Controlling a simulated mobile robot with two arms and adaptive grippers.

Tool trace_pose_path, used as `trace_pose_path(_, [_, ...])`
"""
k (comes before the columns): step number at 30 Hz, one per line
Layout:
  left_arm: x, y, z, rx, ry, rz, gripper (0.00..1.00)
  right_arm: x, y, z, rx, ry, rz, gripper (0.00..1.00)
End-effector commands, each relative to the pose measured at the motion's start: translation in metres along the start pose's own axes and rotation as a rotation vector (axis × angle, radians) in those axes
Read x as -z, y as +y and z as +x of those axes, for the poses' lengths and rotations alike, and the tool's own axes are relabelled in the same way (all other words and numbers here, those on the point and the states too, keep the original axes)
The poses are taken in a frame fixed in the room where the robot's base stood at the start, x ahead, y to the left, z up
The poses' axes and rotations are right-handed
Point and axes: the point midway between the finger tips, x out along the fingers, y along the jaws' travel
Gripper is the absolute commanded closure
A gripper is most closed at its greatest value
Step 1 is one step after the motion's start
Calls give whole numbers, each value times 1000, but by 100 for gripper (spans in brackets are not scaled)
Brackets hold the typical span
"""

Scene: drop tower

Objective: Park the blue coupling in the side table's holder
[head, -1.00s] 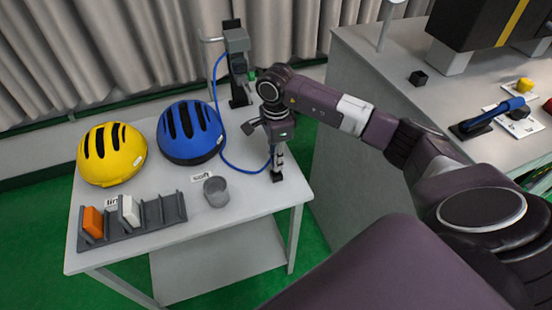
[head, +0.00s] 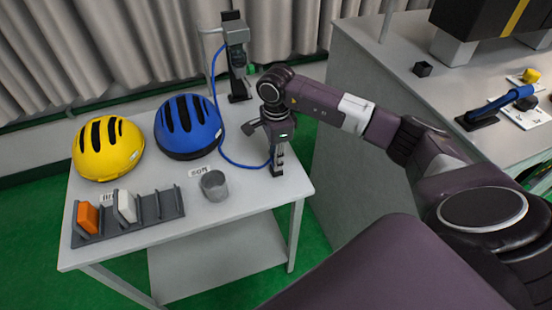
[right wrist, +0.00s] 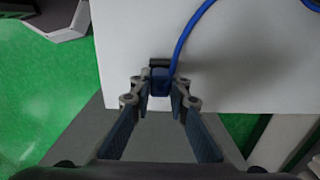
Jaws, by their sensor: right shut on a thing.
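The blue coupling (right wrist: 160,82) sits between the fingertips of my right gripper (right wrist: 160,92) in the right wrist view, with a blue hose running from it. My right gripper is shut on it and points down at the table's right front edge in the head view (head: 278,160). A small dark block, seemingly the holder (head: 277,171), is right under the fingertips; in the right wrist view a dark part (right wrist: 160,62) shows just beyond the coupling. I cannot tell whether the coupling is seated in it. The side table (head: 240,205) is white. My left gripper is out of view.
A yellow helmet (head: 108,152), a blue helmet (head: 188,130), a grey cup (head: 215,187) and a grey rack (head: 150,207) with orange and white blocks stand on the table. A dark post (head: 236,60) rises at the back. A grey counter (head: 385,65) is at right.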

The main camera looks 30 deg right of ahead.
Motion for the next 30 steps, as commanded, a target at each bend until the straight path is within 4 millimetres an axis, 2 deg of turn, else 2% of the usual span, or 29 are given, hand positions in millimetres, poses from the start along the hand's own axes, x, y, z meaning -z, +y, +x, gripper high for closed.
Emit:
trace_pose_path(17, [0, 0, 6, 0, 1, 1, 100, 0, 0, 4, 1, 0, 0, 100])
trace_pose_path(18, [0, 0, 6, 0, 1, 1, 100, 0, 0, 4, 1, 0, 0, 82])
trace_pose_path(23, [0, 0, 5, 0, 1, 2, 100, 0, 0, 4, 0, 0, 0, 65])
trace_pose_path(30, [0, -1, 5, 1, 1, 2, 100, 0, 0, 4, 0, 0, 0, 64])
